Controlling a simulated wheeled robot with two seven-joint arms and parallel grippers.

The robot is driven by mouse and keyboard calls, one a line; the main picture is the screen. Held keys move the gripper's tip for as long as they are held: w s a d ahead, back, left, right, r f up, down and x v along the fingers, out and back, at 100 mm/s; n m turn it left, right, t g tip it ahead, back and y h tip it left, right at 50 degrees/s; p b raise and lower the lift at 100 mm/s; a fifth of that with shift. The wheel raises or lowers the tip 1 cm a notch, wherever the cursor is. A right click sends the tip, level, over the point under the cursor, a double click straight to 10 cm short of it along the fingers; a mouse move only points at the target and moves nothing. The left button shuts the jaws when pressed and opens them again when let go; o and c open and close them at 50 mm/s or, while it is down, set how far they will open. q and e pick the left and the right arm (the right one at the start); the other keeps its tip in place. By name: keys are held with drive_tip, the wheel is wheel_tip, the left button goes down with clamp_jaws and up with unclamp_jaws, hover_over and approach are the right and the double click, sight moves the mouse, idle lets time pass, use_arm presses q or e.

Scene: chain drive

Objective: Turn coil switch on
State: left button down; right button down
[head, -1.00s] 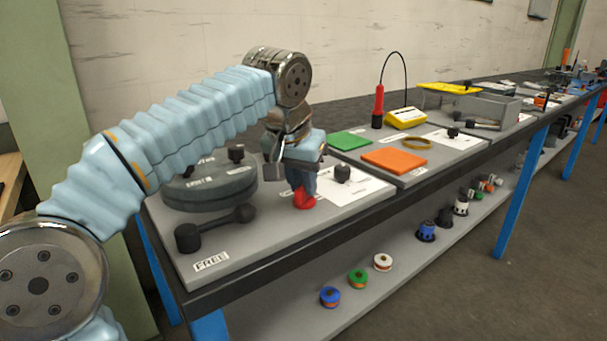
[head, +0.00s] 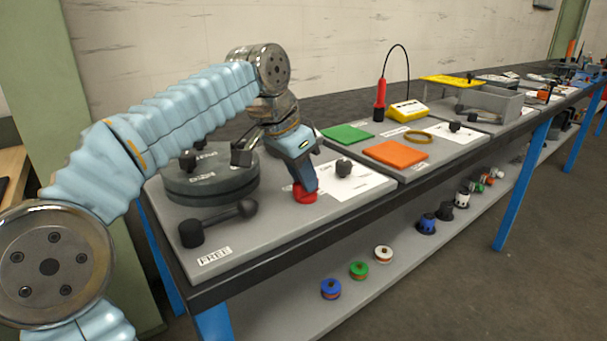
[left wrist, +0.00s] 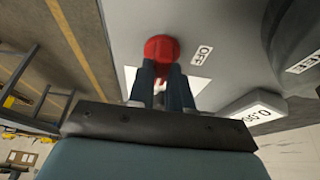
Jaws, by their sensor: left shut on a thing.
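A round red knob (head: 305,197) stands on the grey panel at the near end of the bench. It also shows in the left wrist view (left wrist: 160,46), with an OFF label (left wrist: 202,56) beside it. My left gripper (head: 303,184) points down at the knob from above, with its fingers shut on it. In the left wrist view both dark blue fingers (left wrist: 160,68) reach the knob, and part of it is hidden behind them. My right gripper is in neither current view.
A dark round stack (head: 210,190) and a black lever (head: 220,222) by a FREE label (head: 214,256) stand left of the knob. A black knob (head: 343,166) on a white sheet (head: 357,183) stands close on its right. Green (head: 347,133) and orange (head: 396,153) plates lie farther along.

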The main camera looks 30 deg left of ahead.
use_arm(q)
drive_tip(key=c, duration=1)
unclamp_jaws()
drive_tip(key=shift+c, duration=0.2)
drive_tip(key=v, duration=1.3)
drive_tip(key=shift+s+r, duration=0.25)
drive_tip(key=shift+r, duration=0.05)
